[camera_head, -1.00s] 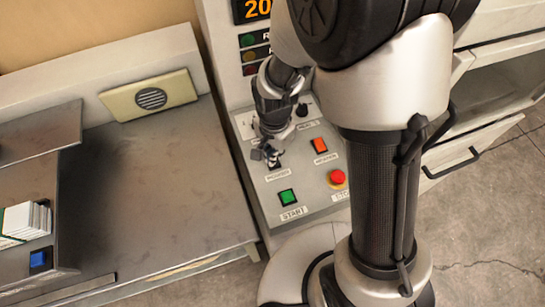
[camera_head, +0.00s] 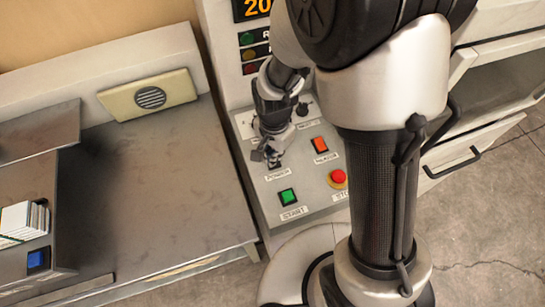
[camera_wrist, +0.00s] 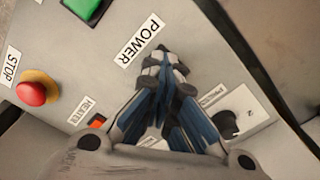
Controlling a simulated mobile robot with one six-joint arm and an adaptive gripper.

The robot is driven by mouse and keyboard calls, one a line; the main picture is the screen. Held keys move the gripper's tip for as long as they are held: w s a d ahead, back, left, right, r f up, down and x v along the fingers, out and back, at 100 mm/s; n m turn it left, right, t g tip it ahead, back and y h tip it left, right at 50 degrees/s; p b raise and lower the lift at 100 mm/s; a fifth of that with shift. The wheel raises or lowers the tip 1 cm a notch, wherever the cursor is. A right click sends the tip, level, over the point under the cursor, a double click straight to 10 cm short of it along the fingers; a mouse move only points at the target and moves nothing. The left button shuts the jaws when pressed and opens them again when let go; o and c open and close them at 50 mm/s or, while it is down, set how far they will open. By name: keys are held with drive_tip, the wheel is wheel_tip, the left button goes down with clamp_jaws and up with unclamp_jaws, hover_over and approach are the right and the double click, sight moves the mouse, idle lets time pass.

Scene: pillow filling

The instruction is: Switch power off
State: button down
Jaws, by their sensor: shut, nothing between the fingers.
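The control panel (camera_head: 240,185) is a pale grey sloped console. Its POWER label (camera_wrist: 139,41) faces the wrist camera and also shows in the head view (camera_head: 278,174). My gripper (camera_wrist: 164,62) is shut and empty, its fingertips together right beside that label, pointing down at the panel. In the head view my gripper (camera_head: 271,158) is over the panel's left part. The power switch is mostly hidden under the fingertips; I cannot tell its position or whether they touch it.
A green START button (camera_head: 287,196), a red STOP button (camera_head: 338,178) in a yellow collar and an orange heater switch (camera_head: 320,144) are close by. A black knob (camera_wrist: 226,122) sits beside the fingers. A grey workbench (camera_head: 150,200) stands to the left.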

drive_tip(key=shift+f+b, duration=0.5)
drive_tip(key=shift+f, duration=0.2)
drive_tip(key=shift+r, duration=0.1)
wheel_tip(320, 180, up, 7)
drive_tip(key=p, duration=0.6)
idle(0.4)
idle(0.4)
drive_tip(key=s+d+r+n+t, duration=0.1)
drive_tip(key=s+d+r+n, duration=0.15)
drive_tip(key=r, duration=0.45)
drive_tip(key=s+d+r+n+t, duration=0.1)
drive_tip(key=d+r, duration=0.2)
drive_tip(key=r, duration=0.5)
drive_tip(key=s+d+r+n+t, duration=0.2)
drive_tip(key=s+d+r+n, duration=0.3)
drive_tip(key=s+r, duration=0.4)
drive_tip(key=shift+s+d+t, duration=0.2)
drive_tip(key=shift+s+t, duration=0.1)
drive_tip(key=shift+s, duration=0.25)
